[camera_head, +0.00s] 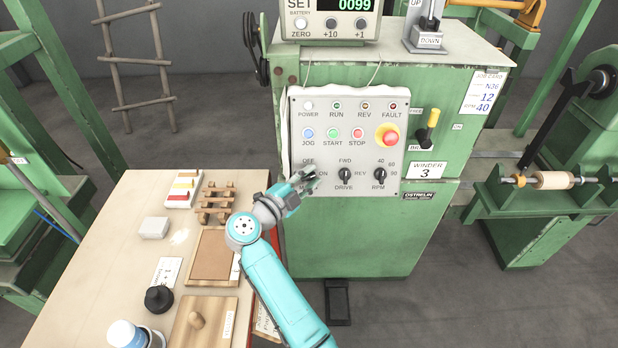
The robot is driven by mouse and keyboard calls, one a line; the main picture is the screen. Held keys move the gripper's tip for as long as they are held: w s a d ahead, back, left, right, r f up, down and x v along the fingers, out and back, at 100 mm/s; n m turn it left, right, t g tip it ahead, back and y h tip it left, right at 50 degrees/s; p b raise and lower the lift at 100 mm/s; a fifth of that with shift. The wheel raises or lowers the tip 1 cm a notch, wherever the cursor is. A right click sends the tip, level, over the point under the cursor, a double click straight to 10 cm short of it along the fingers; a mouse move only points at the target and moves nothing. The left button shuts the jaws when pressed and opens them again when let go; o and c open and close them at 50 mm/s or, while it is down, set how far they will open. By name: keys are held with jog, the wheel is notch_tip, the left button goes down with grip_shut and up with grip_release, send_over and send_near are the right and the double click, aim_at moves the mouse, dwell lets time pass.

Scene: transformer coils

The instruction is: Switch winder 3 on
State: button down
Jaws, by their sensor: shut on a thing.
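The winder 3 (425,232) is a green cabinet in the middle, with a "WINDER 3" plate (425,171) on its front. Its grey control panel (345,118) carries lamps, push buttons and a row of rotary switches. My gripper (308,177) is at the panel's lower left, at the switch marked OFF and ON. The DRIVE knob (345,175) and RPM knob (379,175) stand to the right.
A red emergency button (388,135) and a brake lever (428,125) are to the right. A counter (333,15) reading 0099 stands on top. A workbench (95,265) with trays and small parts lies at lower left, beneath my arm.

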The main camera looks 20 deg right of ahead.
jog(key=shift+f+m+g+y, duration=0.1)
jog(key=shift+m+g+y, duration=0.6)
jog(key=shift+m+g, duration=1.1)
jog(key=shift+m, duration=0.4)
jog(key=c, duration=1.2)
grip_release()
jog(key=shift+a, duration=0.1)
jog(key=v, duration=1.1)
jog(key=shift+s+a, duration=0.25)
jog(key=shift+s, duration=0.15)
